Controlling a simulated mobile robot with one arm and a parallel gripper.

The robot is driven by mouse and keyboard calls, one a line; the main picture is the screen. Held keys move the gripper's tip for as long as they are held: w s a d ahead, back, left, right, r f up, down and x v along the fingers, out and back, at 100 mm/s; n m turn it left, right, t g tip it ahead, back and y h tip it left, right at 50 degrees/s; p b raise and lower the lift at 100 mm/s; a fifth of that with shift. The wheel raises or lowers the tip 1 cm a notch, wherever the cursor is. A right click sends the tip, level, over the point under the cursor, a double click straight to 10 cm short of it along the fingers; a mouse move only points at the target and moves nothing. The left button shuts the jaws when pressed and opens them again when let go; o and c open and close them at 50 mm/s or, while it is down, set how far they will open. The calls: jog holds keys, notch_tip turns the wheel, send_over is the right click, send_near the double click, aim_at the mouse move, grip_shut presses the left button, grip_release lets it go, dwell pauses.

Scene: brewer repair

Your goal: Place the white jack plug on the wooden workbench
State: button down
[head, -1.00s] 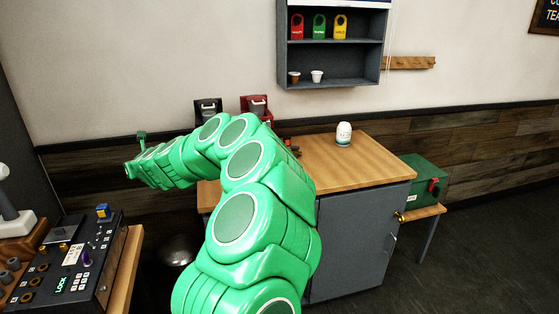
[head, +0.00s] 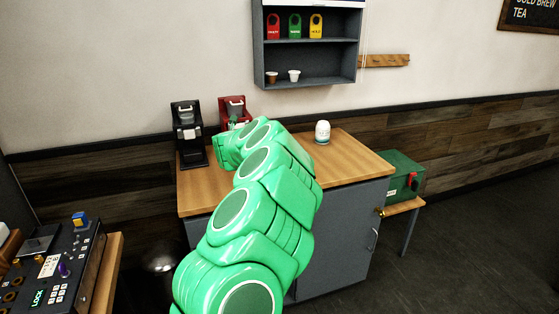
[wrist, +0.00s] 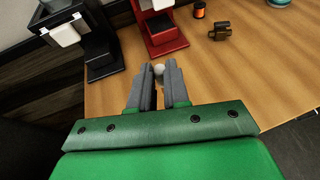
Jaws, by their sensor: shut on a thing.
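My gripper (wrist: 155,84) shows in the wrist view with its grey fingers close together, shut on the white jack plug (wrist: 159,70). Only a small rounded white part of the plug shows between the fingertips. The wooden workbench (wrist: 235,80) lies below the fingers. I cannot tell how high the plug is above it. In the head view the workbench (head: 350,162) stands on a grey cabinet, and my green arm reaches over it. The gripper and plug are hidden behind the arm there.
A black brewer (head: 187,140) and a red brewer (head: 233,110) stand at the bench's back left. A white jar (head: 322,133) stands at the back. The right bench top is clear.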

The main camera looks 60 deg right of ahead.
jog(key=s+d+m+g+h, duration=0.2)
jog(key=s+d+m+g, duration=0.1)
jog(key=s+d, duration=0.85)
jog(key=w+d+f, duration=0.4)
jog(key=d+f, duration=0.6)
jog(key=shift+d, duration=0.25)
dwell(0.4)
jog(key=shift+w+d+f, duration=0.2)
jog(key=shift+d+f, duration=0.05)
jog(key=shift+f, duration=1.6)
jog(key=shift+w+f, duration=0.1)
jog(key=c, duration=1.1)
grip_release()
